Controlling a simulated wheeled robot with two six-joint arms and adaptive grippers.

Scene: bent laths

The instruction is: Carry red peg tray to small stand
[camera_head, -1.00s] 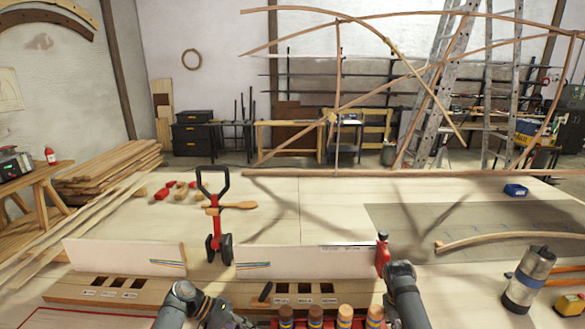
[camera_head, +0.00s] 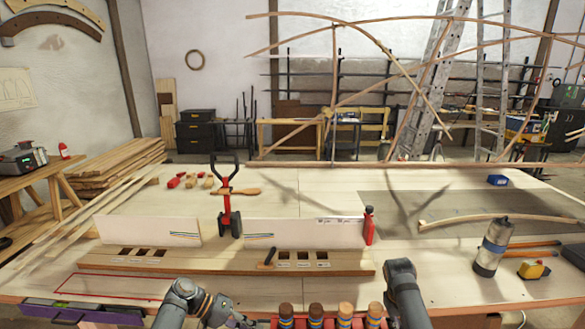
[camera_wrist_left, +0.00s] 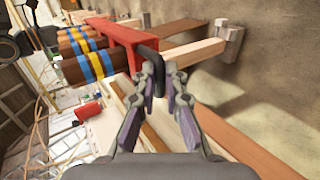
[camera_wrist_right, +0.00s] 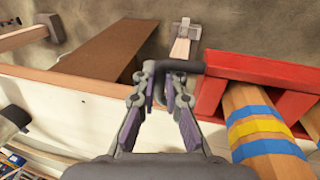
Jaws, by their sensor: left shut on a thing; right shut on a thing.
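The red peg tray (camera_head: 274,322) shows at the bottom edge of the head view, holding several wooden pegs (camera_head: 316,312) with blue and yellow bands. Most of the tray is cut off there. In the left wrist view, my left gripper (camera_wrist_left: 160,72) is shut on the dark handle at one end of the tray (camera_wrist_left: 128,38). In the right wrist view, my right gripper (camera_wrist_right: 165,75) is shut on the dark handle at the other end (camera_wrist_right: 212,98). The tray hangs between both arms, off the table, in front of its near edge. I cannot pick out the small stand with certainty.
The large worktable (camera_head: 200,288) lies ahead, with a slotted wooden board (camera_head: 210,262) and upright pale panels (camera_head: 285,234) on it. A metal flask (camera_head: 492,248) and a yellow tape measure (camera_head: 533,269) stand at its right. A side bench (camera_head: 40,178) is at the left.

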